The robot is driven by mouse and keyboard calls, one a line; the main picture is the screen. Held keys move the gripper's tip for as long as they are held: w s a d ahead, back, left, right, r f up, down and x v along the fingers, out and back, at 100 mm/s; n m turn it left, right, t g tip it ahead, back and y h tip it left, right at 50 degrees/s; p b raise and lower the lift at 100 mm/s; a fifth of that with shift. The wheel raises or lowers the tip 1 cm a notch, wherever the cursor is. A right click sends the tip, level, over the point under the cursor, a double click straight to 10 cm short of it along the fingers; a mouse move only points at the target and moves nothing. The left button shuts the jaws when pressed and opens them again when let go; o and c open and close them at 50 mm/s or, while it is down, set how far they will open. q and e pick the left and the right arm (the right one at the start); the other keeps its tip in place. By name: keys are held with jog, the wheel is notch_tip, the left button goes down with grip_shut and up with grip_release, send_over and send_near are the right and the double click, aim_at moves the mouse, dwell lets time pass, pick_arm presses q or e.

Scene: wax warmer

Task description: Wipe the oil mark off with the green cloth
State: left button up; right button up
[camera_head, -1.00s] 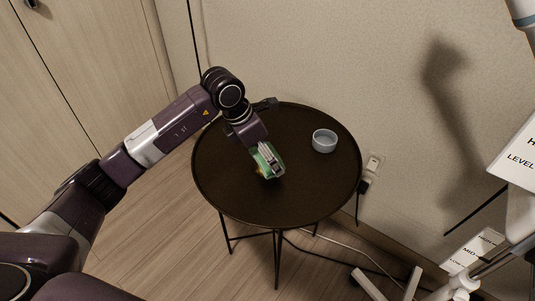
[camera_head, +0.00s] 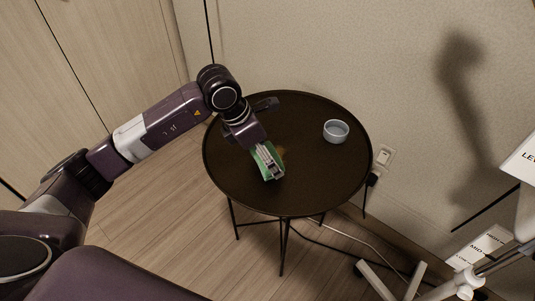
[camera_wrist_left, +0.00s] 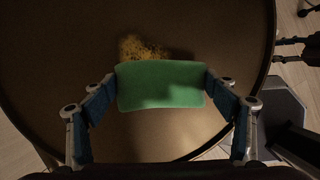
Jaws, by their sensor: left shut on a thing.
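The green cloth (camera_wrist_left: 160,86) is held between the two fingers of my left gripper (camera_wrist_left: 162,88), which is shut on it. In the head view my left gripper (camera_head: 268,162) is over the middle of the round dark table (camera_head: 310,190), with the cloth (camera_head: 260,167) showing around its fingers. The oil mark (camera_wrist_left: 140,48) is a yellowish-brown speckled patch on the table, just beyond the cloth's far edge in the wrist view. In the head view the mark (camera_head: 281,152) shows faintly beside the gripper. I cannot tell whether the cloth touches the tabletop. My right gripper is not in view.
A small pale bowl (camera_head: 336,131) stands on the table's right side. A wall outlet (camera_head: 384,157) with a plug and cables is behind the table. A white stand (camera_head: 468,280) with labelled signs is at the lower right. Much of the tabletop is clear.

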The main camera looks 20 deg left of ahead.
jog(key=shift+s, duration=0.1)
pick_arm(q)
jog(key=shift+f, duration=0.1)
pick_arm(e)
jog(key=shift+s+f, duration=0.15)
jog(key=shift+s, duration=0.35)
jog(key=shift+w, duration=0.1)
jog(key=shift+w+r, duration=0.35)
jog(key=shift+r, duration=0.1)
pick_arm(q)
jog(key=shift+f, duration=0.15)
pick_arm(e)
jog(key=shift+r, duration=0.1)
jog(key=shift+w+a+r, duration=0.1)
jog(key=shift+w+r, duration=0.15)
pick_arm(q)
jog(key=shift+f+b, duration=0.1)
jog(key=shift+b, duration=0.2)
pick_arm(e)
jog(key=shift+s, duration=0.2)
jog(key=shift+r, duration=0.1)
